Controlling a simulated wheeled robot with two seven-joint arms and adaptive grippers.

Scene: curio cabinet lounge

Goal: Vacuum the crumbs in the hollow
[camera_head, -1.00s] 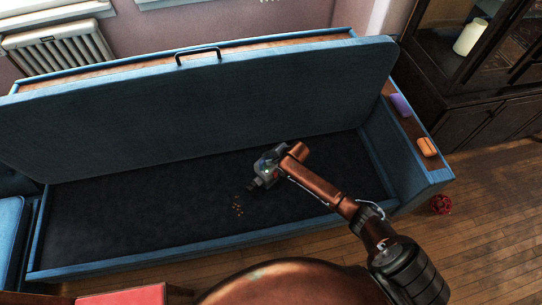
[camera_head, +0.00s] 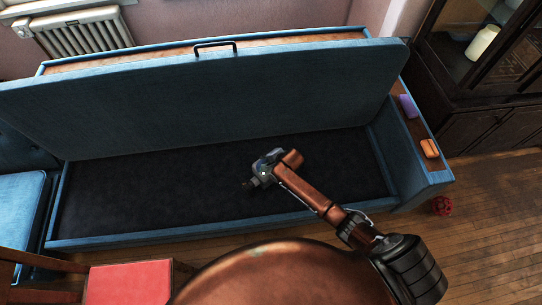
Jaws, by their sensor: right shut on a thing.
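The hollow (camera_head: 160,197) is the dark-lined inside of a long blue seat, with its padded lid (camera_head: 200,100) raised at the back. My right gripper (camera_head: 268,166) hangs over the hollow and is shut on a small dark object, likely the vacuum (camera_head: 251,182). Its dark tip points left and down, close to the hollow's floor. My gripper and arm hide most of it. No crumbs show on the visible floor of the hollow; any under the tip or my arm are hidden. My left gripper is out of view.
A purple item (camera_head: 407,106) and an orange item (camera_head: 429,148) lie on the seat's wooden right arm. A dark red ball-like thing (camera_head: 442,205) is on the floor. A dark cabinet (camera_head: 490,130) stands at right.

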